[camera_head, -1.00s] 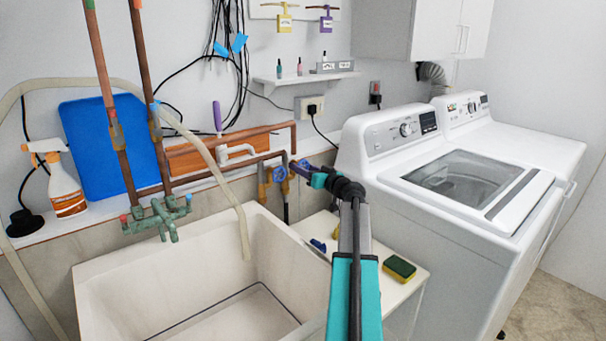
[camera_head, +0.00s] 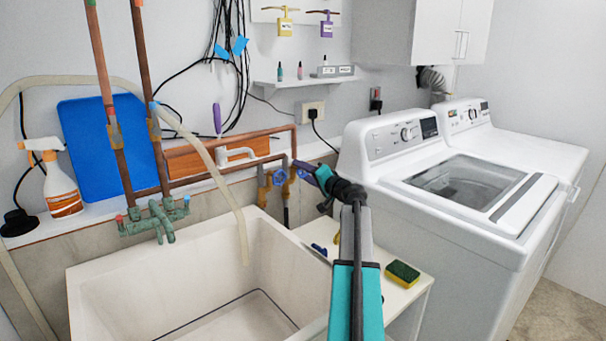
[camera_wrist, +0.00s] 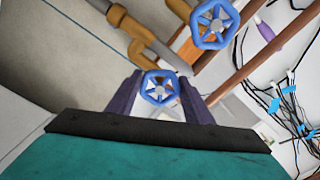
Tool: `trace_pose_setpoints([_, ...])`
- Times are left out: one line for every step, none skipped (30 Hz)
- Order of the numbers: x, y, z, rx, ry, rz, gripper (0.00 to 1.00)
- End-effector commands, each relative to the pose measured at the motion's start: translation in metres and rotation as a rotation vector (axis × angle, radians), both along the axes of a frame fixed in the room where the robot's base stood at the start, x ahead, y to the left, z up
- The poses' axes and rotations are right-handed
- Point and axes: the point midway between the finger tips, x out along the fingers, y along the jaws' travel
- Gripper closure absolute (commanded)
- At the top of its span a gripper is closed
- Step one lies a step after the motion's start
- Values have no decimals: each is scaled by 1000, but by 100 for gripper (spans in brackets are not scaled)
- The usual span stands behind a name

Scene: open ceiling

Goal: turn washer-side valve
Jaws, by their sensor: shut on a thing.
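The washer-side valve is a blue spoked handwheel (camera_wrist: 159,88) in the middle of the wrist view. My gripper (camera_wrist: 158,84) has its two purple fingers on either side of this wheel and is shut on it. In the head view my gripper (camera_head: 303,168) reaches the pipes left of the near washer, and its fingers partly hide the wheel. A second blue handwheel (camera_head: 279,178) on a brass body stands just left of it. It also shows at the upper right of the wrist view (camera_wrist: 214,24), apart from my fingers.
A white utility sink (camera_head: 90,275) lies left of my arm. The near washer (camera_head: 400,210) stands close on the right. A small white stand (camera_head: 395,292) below my arm holds a sponge (camera_head: 402,273). Copper pipes (camera_head: 230,143) and a curved hose (camera_head: 215,175) run along the wall.

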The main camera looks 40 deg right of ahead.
Motion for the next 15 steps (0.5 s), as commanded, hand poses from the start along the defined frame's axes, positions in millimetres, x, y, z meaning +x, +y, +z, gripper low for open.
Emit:
trace_pose_setpoints([0,0,1,42,-4,1,76])
trace_pose_setpoints([0,1,1,69,-7,1,76])
trace_pose_setpoints([0,1,1,104,-11,1,76])
trace_pose_setpoints([0,1,1,131,-14,1,76])
trace_pose_setpoints([0,1,1,158,-17,1,76])
trace_pose_setpoints([0,1,2,195,-21,1,76])
trace_pose_setpoints([0,1,2,223,-24,1,76])
trace_pose_setpoints([0,1,2,250,-27,1,76])
trace_pose_setpoints([0,1,3,287,-32,1,76])
trace_pose_setpoints([0,1,3,315,-35,1,76])
trace_pose_setpoints([0,1,3,344,-38,1,76])
trace_pose_setpoints([0,1,3,382,-43,1,76])
trace_pose_setpoints([0,1,4,410,-46,1,76])
trace_pose_setpoints([0,1,4,439,-49,1,76])
trace_pose_setpoints([0,1,4,476,-53,1,76])
